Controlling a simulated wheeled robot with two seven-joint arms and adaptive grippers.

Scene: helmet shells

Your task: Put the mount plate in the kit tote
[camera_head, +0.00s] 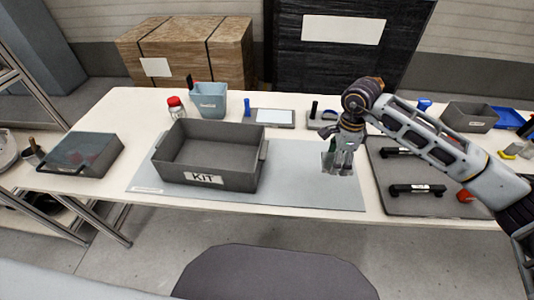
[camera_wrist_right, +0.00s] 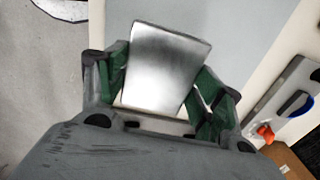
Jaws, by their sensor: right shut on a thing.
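My right gripper (camera_head: 338,166) is shut on the mount plate, a flat, shiny silver-grey plate (camera_wrist_right: 160,66). In the right wrist view the plate is tilted between the two green-padded fingers (camera_wrist_right: 165,88). In the head view the fingers hide much of it, over the right part of the pale blue-grey mat. The kit tote (camera_head: 238,182), an open grey box labelled KIT, stands on the left part of the mat, to the left of my right gripper and apart from it. It looks empty. My left gripper is not in view.
A grey tray (camera_head: 440,205) with black handles lies right of the mat (camera_head: 300,190). A lidded grey box (camera_head: 82,153) stands at the left. A blue bin (camera_head: 210,101), a red-capped bottle (camera_head: 176,107) and a flat scale-like thing (camera_head: 274,117) stand behind the tote. The mat between gripper and tote is clear.

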